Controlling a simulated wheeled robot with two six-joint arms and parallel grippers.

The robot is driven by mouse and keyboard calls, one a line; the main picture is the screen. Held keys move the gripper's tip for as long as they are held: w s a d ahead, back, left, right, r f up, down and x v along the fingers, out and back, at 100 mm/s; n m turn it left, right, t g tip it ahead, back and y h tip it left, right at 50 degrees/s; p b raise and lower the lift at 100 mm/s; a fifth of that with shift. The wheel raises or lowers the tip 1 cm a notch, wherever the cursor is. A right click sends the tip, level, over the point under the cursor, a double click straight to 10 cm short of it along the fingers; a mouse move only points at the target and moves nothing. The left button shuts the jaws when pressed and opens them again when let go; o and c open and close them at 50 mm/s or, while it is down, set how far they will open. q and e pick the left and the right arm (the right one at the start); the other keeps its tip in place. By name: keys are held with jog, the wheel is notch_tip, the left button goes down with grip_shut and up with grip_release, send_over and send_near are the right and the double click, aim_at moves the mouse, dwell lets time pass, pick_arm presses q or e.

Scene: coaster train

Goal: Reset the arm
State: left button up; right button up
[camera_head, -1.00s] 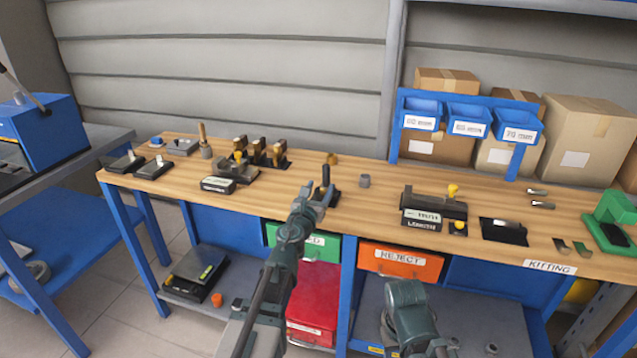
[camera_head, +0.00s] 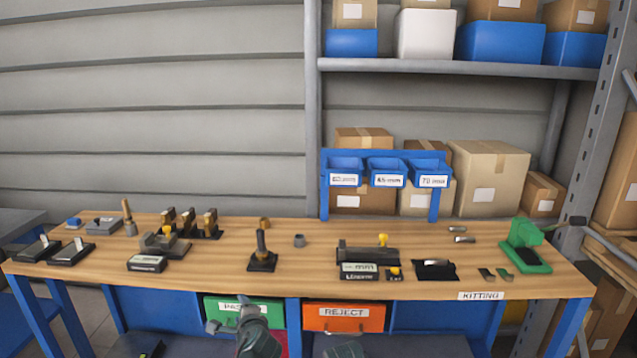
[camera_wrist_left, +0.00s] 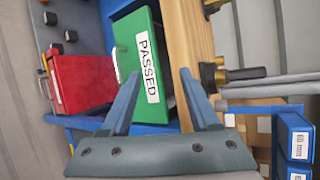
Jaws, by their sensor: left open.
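My left gripper (camera_head: 230,314) is low in front of the bench, before the green PASSED drawer (camera_head: 274,309). It is open and empty. In the left wrist view its two blue-grey fingers (camera_wrist_left: 159,73) stand apart, with the green drawer (camera_wrist_left: 131,40) behind them. My right gripper is not in view; only a small part of my right arm shows at the bottom edge of the head view.
The wooden bench top (camera_head: 215,266) carries several tools and fixtures, including a black stand with an upright handle (camera_head: 262,258). An orange REJECT drawer (camera_head: 344,326) is right of the green one. Blue bins (camera_head: 386,172) stand at the back.

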pick_arm(q)
jog(key=s+d+f+n+g+h, duration=0.2)
jog(key=s+d+f+n+g, duration=0.5)
jog(key=s, duration=0.4)
jog(key=s+d+f+n+g+h, duration=0.3)
jog(key=s+d+f+n+g, duration=0.25)
jog(key=s+d, duration=0.4)
notch_tip(320, 180, up, 14)
jog(key=a+p, duration=0.1)
jog(key=p, duration=1.3)
jog(key=shift+s+a+f, duration=0.25)
jog(key=shift+s+a, duration=0.05)
jog(key=shift+s, duration=0.15)
